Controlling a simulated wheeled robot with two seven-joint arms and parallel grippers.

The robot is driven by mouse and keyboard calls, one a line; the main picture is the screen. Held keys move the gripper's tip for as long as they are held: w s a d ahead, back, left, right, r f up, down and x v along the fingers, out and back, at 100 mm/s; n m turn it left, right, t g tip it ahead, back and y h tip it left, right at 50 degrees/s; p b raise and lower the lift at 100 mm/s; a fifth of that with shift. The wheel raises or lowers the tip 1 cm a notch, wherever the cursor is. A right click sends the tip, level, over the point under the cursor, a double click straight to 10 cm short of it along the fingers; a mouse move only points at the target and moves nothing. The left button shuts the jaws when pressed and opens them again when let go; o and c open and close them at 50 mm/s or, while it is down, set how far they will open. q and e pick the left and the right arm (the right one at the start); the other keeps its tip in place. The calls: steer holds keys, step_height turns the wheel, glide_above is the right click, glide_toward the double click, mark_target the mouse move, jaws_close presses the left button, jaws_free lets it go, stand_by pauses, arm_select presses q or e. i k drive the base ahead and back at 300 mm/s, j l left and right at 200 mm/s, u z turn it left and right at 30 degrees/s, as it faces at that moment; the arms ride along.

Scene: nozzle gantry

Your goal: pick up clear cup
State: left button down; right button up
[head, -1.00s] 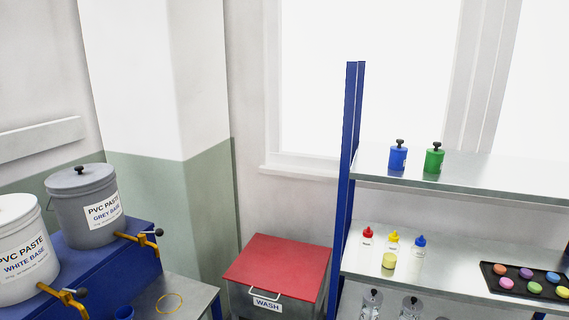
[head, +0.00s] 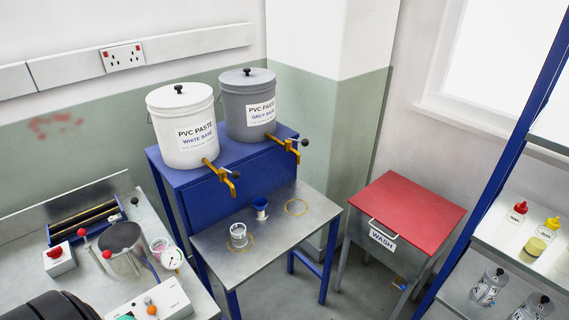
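A clear cup (head: 238,236) stands upright on the metal table (head: 275,250), by a yellow ring marking, below and in front of the white paste bucket's tap. A small blue cup (head: 261,205) stands just behind it to the right. Neither of my grippers can be seen in the head view.
White (head: 183,125) and grey (head: 248,105) paste buckets with yellow taps (head: 226,178) stand on a blue stand (head: 210,195) above the table. A red-lidded wash bin (head: 405,215) is right. A cluttered bench with a metal pot (head: 124,252) is left. Shelving (head: 520,225) is far right.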

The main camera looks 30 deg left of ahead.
mark_target(238, 233)
steer(key=u, duration=1.35)
steer(key=l+z, duration=0.15)
steer(key=i+j, duration=0.05)
steer(key=j, duration=0.05)
